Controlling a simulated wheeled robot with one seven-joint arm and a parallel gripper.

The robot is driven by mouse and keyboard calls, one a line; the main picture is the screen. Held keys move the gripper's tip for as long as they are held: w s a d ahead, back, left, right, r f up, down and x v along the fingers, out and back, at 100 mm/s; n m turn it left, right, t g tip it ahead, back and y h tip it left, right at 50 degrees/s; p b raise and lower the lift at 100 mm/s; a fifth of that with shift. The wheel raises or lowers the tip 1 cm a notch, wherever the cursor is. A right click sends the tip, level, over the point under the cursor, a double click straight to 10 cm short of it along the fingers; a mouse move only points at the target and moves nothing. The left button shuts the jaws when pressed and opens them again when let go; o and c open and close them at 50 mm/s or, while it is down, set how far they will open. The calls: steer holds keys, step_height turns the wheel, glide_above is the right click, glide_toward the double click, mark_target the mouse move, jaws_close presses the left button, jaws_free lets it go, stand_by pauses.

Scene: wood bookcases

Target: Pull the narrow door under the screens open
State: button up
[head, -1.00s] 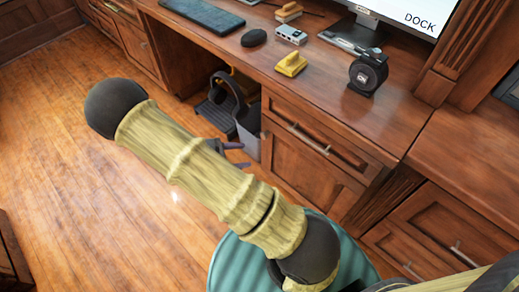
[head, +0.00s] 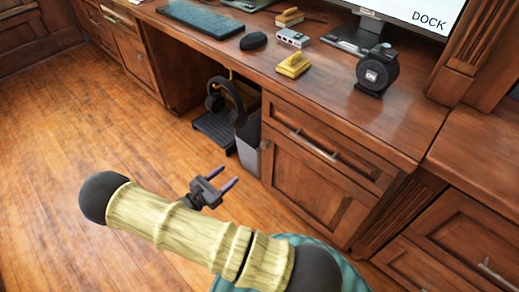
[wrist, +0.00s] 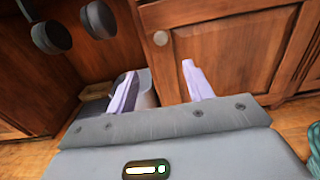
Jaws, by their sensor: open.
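The narrow wooden door (head: 305,185) is the framed panel below a drawer, under the desktop with the screen (head: 405,12). It looks closed. In the wrist view the door (wrist: 235,50) fills the upper right, with a small round knob (wrist: 161,38) near its upper left edge. My gripper (head: 230,174) is open and empty, in front of and left of the door in the head view. In the wrist view my gripper's (wrist: 158,70) two pale fingers point toward the door's lower left, below the knob. No contact with the door or knob shows.
Left of the door is an open knee space with hanging headphones (head: 222,95) and a grey bin (head: 248,145). A drawer with a bar handle (head: 314,146) sits above the door. The wood floor (head: 100,130) at the left is clear.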

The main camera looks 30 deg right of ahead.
mark_target(263, 146)
steer(key=b+x, duration=0.4)
steer(key=x, duration=1.2)
steer(key=shift+w+d+b, duration=0.1)
steer(key=shift+d+b, duration=0.2)
steer(key=shift+d, duration=0.05)
steer(key=shift+a, duration=0.1)
jaws_close()
